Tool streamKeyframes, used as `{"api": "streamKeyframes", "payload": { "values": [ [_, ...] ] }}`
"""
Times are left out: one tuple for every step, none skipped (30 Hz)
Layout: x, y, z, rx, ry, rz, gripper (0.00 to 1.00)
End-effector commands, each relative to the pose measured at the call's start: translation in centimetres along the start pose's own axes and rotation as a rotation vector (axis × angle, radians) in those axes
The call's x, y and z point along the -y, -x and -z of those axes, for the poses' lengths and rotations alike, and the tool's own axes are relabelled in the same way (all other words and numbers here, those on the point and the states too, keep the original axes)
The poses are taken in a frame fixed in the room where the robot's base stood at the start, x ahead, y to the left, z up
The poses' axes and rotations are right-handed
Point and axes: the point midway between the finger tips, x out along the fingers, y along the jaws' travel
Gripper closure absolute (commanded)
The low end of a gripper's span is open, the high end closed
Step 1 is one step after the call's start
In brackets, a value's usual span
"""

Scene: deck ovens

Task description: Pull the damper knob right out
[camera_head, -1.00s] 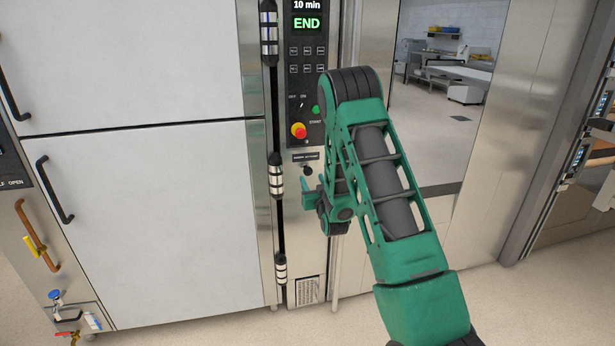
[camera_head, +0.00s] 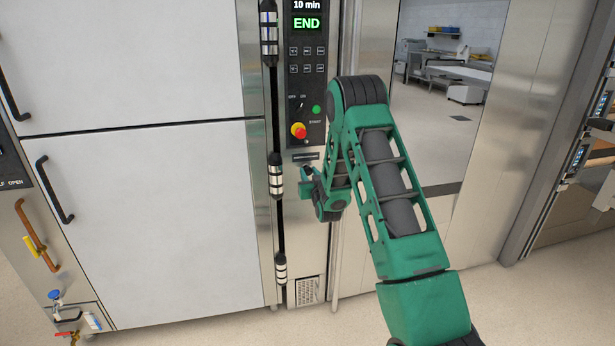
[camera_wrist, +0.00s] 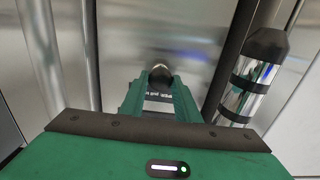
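The damper knob (camera_wrist: 161,71) is a small dark rounded knob on the steel panel. In the wrist view it shows at the tips of my gripper (camera_wrist: 160,84), between the two green fingers. The fingers stand apart, one on each side, and I see no clear contact with the knob. In the head view my gripper (camera_head: 309,182) is at the panel just under the dark label (camera_head: 305,156), and the knob (camera_head: 307,169) is largely hidden by it.
The control panel (camera_head: 307,80) with its END display and red-yellow stop button (camera_head: 298,130) is above. A black vertical bar with steel fittings (camera_head: 276,181) runs close to the left of my gripper; its dark-capped fitting (camera_wrist: 247,85) shows at right in the wrist view.

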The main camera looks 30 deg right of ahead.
Motion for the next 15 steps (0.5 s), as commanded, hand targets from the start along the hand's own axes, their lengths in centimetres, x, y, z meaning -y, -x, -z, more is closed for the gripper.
{"api": "streamKeyframes", "payload": {
  "values": [
    [0.1, 0.0, 0.0, 0.0, -0.001, 0.001, 1.0],
    [0.1, 0.0, 0.0, 0.0, -0.001, 0.001, 1.0],
    [0.1, 0.1, 0.0, 0.0, -0.001, 0.001, 1.0],
    [0.1, 0.2, 0.0, 0.0, -0.001, 0.001, 1.0],
    [0.1, 0.5, 0.0, 0.001, -0.001, 0.001, 1.0],
    [0.1, 1.0, -0.1, 0.001, -0.001, 0.002, 1.0],
    [0.1, 1.4, 0.0, 0.001, -0.001, 0.001, 1.0],
    [0.1, 1.9, -0.1, 0.002, 0.0, 0.001, 1.0],
    [0.1, 2.6, 0.0, 0.001, 0.0, 0.001, 1.0],
    [0.1, 3.2, 0.0, 0.002, 0.0, 0.001, 1.0],
    [0.2, 3.6, -0.1, 0.003, -0.001, 0.002, 1.0],
    [0.2, 4.2, -0.1, 0.002, -0.001, 0.002, 1.0],
    [0.2, 4.6, -0.1, 0.002, -0.001, 0.002, 1.0],
    [0.2, 4.8, -0.1, 0.002, -0.001, 0.001, 1.0],
    [0.2, 5.2, -0.1, 0.002, -0.001, 0.001, 1.0]
  ]
}}
